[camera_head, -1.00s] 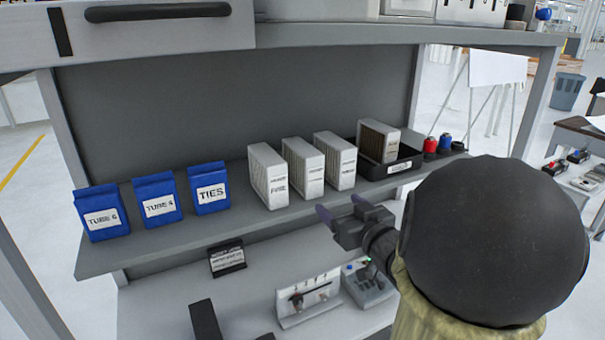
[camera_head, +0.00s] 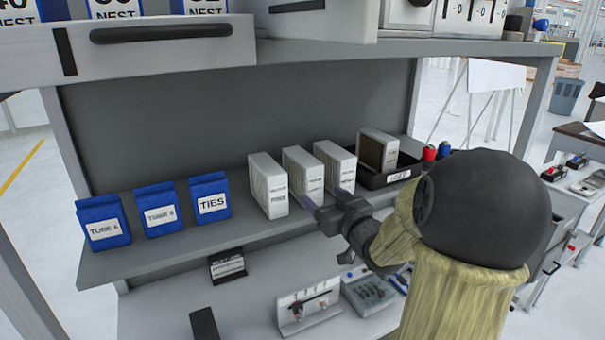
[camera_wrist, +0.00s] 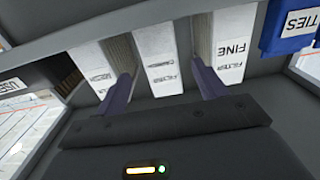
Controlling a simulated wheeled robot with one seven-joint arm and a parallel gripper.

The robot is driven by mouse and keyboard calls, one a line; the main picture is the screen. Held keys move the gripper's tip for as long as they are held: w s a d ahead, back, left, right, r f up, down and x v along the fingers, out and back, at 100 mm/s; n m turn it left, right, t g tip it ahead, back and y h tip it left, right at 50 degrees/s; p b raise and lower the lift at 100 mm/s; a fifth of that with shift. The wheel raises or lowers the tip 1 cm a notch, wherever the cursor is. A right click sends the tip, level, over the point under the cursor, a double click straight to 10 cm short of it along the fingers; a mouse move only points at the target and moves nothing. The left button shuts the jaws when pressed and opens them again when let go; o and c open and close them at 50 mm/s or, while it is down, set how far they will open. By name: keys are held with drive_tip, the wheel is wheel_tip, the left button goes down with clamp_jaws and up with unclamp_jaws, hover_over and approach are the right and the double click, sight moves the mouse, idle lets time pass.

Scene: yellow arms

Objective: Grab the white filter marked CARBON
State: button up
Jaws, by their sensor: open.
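Three white filters stand upright in a row on the grey shelf. The middle filter (camera_head: 303,174) has a label that seems to read CARBON in the wrist view (camera_wrist: 160,62). The filter marked FINE (camera_head: 268,185) is on its left in the head view and on its right in the inverted wrist view (camera_wrist: 232,52). A third white filter (camera_head: 336,163) stands on the other side; its label is too small to read surely. My gripper (camera_head: 325,205) is open and empty in front of the row. In the wrist view its fingers (camera_wrist: 161,70) lie either side of the middle filter's front; contact cannot be told.
Blue bags marked TUBES and TIES (camera_head: 210,197) stand left on the shelf (camera_head: 240,230). A black tray (camera_head: 372,180) with a brownish filter (camera_head: 377,150) is at right, with red and blue items beyond. An upper drawer unit (camera_head: 160,45) overhangs the shelf. Gaps between filters are narrow.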

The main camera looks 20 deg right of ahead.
sight(316, 189)
drive_tip(key=w+p, duration=0.1)
drive_tip(key=w, duration=0.3)
drive_tip(key=shift+w, duration=0.25)
drive_tip(key=w+p, duration=0.1)
drive_tip(key=w, duration=0.2)
drive_tip(key=w+p, duration=0.1)
drive_tip(key=shift+w+a+r+p, duration=0.2)
drive_tip(key=shift+w+r+p, duration=0.05)
drive_tip(key=shift+w+p, duration=0.05)
drive_tip(key=shift+w+f, duration=0.1)
drive_tip(key=shift+w, duration=0.2)
drive_tip(key=c, duration=1.1)
drive_tip(key=shift+c, duration=0.2)
